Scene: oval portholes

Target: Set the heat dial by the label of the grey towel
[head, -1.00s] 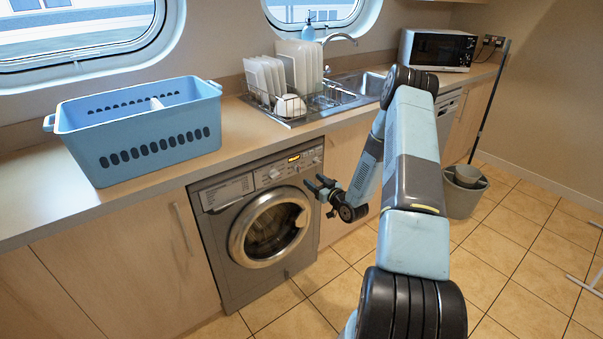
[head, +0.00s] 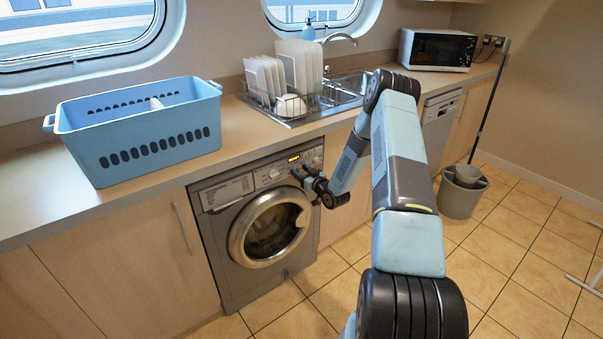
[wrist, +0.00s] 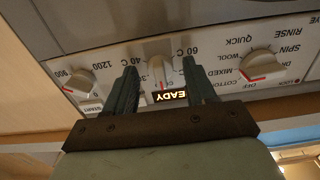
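The washing machine (head: 262,225) stands under the counter, its control panel along the top. In the wrist view the panel appears upside down. The heat dial (wrist: 158,75), a pale knob with 40 C and 60 C marked around it, sits between the fingers of my gripper (wrist: 160,72). The fingers are open, one on each side of the knob; whether they touch it I cannot tell. In the head view my gripper (head: 303,175) is at the panel's right part. A small white piece (head: 156,103) shows in the blue basket (head: 140,140); no grey towel or readable label is visible.
The programme dial (wrist: 260,66) and the spin-speed dial (wrist: 79,80) flank the heat dial. A lit display (wrist: 171,95) is partly hidden by my gripper. A dish rack (head: 290,105) and a microwave (head: 436,50) stand on the counter. The floor is clear before the machine.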

